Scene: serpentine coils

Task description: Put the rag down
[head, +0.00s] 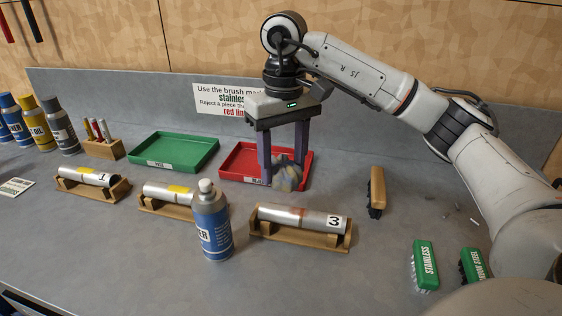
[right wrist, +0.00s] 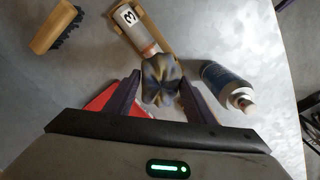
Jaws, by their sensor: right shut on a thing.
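My right gripper (head: 283,164) points down in front of the red tray (head: 238,163). Its fingers are shut on a crumpled grey-brown rag (head: 288,177). The rag also shows between the fingertips in the right wrist view (right wrist: 161,79). In the head view the rag overlaps the tray's right part, behind metal piece 3 (head: 305,218) in its wooden cradle. I cannot tell whether the rag touches anything below. My left gripper is not in view.
A blue spray can (head: 213,228) stands in front of the cradles. A wooden brush (head: 377,190) and the green-backed STAINLESS brush (head: 425,266) lie to the right. A green tray (head: 174,150) is at the left. Bare bench shows between piece 3 and the wooden brush.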

